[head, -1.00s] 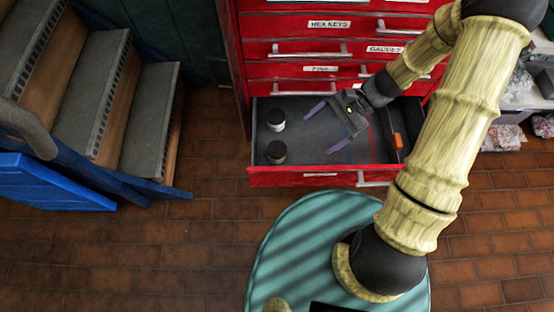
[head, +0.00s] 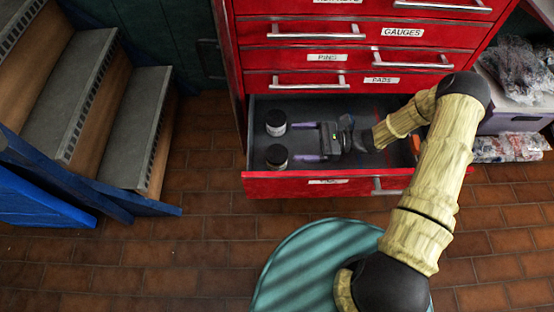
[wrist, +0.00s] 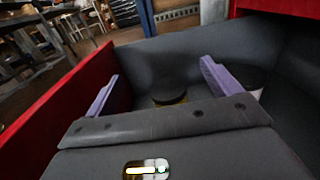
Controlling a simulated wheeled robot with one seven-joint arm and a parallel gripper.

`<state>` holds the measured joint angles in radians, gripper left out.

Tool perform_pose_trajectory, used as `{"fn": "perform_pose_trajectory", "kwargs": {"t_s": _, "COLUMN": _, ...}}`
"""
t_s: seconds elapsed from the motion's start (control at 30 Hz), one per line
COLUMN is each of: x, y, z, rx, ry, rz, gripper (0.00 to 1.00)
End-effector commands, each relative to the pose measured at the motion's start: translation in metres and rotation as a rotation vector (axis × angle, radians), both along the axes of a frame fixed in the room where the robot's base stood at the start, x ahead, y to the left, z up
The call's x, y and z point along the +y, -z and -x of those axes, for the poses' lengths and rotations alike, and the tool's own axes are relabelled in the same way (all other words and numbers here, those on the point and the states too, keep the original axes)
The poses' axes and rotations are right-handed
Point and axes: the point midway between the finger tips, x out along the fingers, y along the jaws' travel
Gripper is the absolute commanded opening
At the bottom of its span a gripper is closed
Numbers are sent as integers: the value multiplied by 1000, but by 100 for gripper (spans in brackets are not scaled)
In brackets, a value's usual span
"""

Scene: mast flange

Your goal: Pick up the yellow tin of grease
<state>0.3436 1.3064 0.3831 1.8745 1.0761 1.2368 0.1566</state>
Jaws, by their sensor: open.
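The yellow tin (wrist: 172,100) shows in the wrist view as a dark-lidded tin with a yellowish side, partly hidden by my gripper's palm. It appears to be the nearer tin (head: 277,157) in the head view, standing in the open drawer (head: 290,187). My gripper (head: 302,140) is open and empty inside the drawer, pointing left at the tins, its purple fingers apart. In the wrist view my gripper (wrist: 160,72) has the tin's visible part between its fingers' directions. In the head view the tips stop just right of the tins.
A second dark-lidded tin with a pale side (head: 276,123) stands just behind, and shows behind the right finger in the wrist view (wrist: 254,83). Red drawer fronts (head: 330,60) rise behind. An orange item lies at the drawer's right end. Blue-sided stairs (head: 110,110) stand left.

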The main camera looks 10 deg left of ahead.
Motion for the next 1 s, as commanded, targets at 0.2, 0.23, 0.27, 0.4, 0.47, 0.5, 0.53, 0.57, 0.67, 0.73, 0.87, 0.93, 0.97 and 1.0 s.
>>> {"fn": "perform_pose_trajectory", "kwargs": {"t_s": 0.2, "x": 0, "y": 11, "z": 1, "rx": 0, "ry": -2, "rz": 1, "gripper": 89}}
{"fn": "perform_pose_trajectory", "kwargs": {"t_s": 0.23, "x": 0, "y": 16, "z": 1, "rx": 0, "ry": -2, "rz": 1, "gripper": 89}}
{"fn": "perform_pose_trajectory", "kwargs": {"t_s": 0.27, "x": 1, "y": 21, "z": 1, "rx": 0, "ry": -2, "rz": 1, "gripper": 89}}
{"fn": "perform_pose_trajectory", "kwargs": {"t_s": 0.4, "x": 0, "y": 47, "z": 1, "rx": 1, "ry": -2, "rz": 3, "gripper": 89}}
{"fn": "perform_pose_trajectory", "kwargs": {"t_s": 0.47, "x": 0, "y": 57, "z": 0, "rx": 0, "ry": -2, "rz": 3, "gripper": 89}}
{"fn": "perform_pose_trajectory", "kwargs": {"t_s": 0.5, "x": 0, "y": 64, "z": 1, "rx": 1, "ry": -2, "rz": 2, "gripper": 89}}
{"fn": "perform_pose_trajectory", "kwargs": {"t_s": 0.53, "x": 1, "y": 69, "z": 1, "rx": 1, "ry": -2, "rz": 2, "gripper": 89}}
{"fn": "perform_pose_trajectory", "kwargs": {"t_s": 0.57, "x": 0, "y": 75, "z": 1, "rx": 1, "ry": -3, "rz": 2, "gripper": 89}}
{"fn": "perform_pose_trajectory", "kwargs": {"t_s": 0.67, "x": 1, "y": 87, "z": 1, "rx": -2, "ry": -3, "rz": 3, "gripper": 89}}
{"fn": "perform_pose_trajectory", "kwargs": {"t_s": 0.73, "x": 9, "y": 82, "z": 3, "rx": -1, "ry": -4, "rz": 2, "gripper": 89}}
{"fn": "perform_pose_trajectory", "kwargs": {"t_s": 0.87, "x": 13, "y": 81, "z": 3, "rx": -1, "ry": -2, "rz": 2, "gripper": 89}}
{"fn": "perform_pose_trajectory", "kwargs": {"t_s": 0.93, "x": 12, "y": 80, "z": 3, "rx": -1, "ry": -1, "rz": 2, "gripper": 89}}
{"fn": "perform_pose_trajectory", "kwargs": {"t_s": 0.97, "x": 12, "y": 80, "z": 3, "rx": -1, "ry": -1, "rz": 2, "gripper": 89}}
{"fn": "perform_pose_trajectory", "kwargs": {"t_s": 1.0, "x": 12, "y": 80, "z": 3, "rx": -1, "ry": -2, "rz": 2, "gripper": 89}}
